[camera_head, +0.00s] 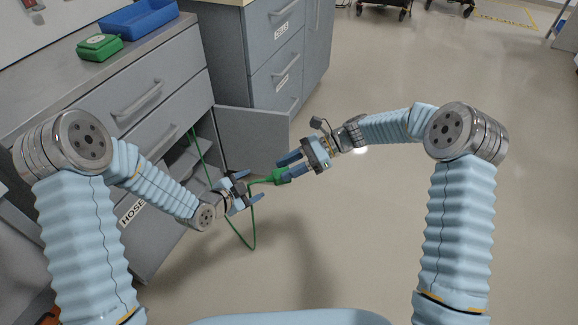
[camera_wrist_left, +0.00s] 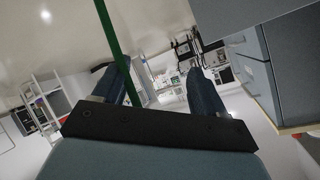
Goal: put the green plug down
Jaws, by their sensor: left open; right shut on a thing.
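The green plug (camera_head: 281,176) is held between the fingers of my right gripper (camera_head: 286,168), in mid-air near the middle of the head view. A green cable runs from the plug to the left, hangs in a loop, and goes up into the open cabinet. My left gripper (camera_head: 251,192) is open, just left of the plug and close to the cable. In the left wrist view the green cable (camera_wrist_left: 112,45) passes near the left finger of my open left gripper (camera_wrist_left: 160,80). I cannot tell whether it touches the finger.
A grey cabinet (camera_head: 165,98) with drawers stands at the left, its lower door (camera_head: 245,140) open. A green box (camera_head: 99,47) and a blue tray (camera_head: 138,20) sit on its top. Another drawer unit (camera_head: 272,50) stands behind. The floor (camera_head: 350,235) at the right and front is clear.

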